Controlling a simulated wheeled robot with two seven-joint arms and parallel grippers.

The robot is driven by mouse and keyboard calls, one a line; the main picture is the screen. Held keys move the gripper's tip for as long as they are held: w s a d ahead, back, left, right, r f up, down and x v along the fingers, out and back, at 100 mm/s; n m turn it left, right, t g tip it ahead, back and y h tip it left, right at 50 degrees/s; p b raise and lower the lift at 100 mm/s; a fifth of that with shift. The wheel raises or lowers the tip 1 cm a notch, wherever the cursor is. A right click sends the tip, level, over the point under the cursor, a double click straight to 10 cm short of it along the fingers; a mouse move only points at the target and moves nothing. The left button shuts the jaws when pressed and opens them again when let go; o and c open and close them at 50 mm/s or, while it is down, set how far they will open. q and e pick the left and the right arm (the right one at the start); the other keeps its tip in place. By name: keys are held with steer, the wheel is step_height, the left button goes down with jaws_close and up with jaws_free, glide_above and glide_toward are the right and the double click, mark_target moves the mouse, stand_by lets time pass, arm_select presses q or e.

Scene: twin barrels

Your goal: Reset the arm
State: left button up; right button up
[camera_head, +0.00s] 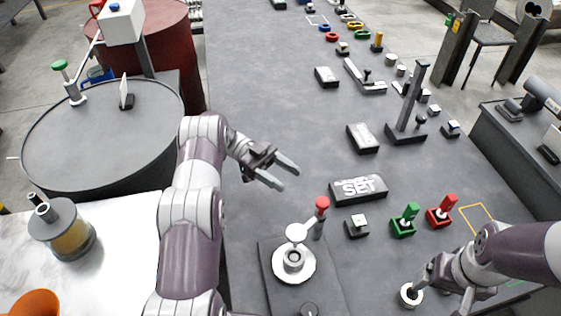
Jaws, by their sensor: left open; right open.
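My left arm comes up from the bottom left, and its gripper (284,174) is open and empty above the grey table, with its fingers pointing right. My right gripper (440,298) is at the bottom right, low over the table, beside a small white round piece with a dark centre (411,295). It is open; part of it is hidden by its own wrist, and I cannot tell whether it touches that piece.
The long grey table (270,80) holds a "SET" block (358,190), a red-knobbed lever (321,205), a white round dish (294,262), green (404,222) and red (441,212) pieces, and a dark upright post (412,95). A dark barrel (95,125) stands left. The table's upper left is clear.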

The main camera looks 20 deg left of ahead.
arm_select(q)
steer(key=shift+a+f+p, duration=0.1)
steer(key=shift+a+p, duration=0.2)
steer(key=shift+p, duration=0.25)
arm_select(e)
step_height(320, 180, up, 2)
steer(key=shift+r, duration=0.1)
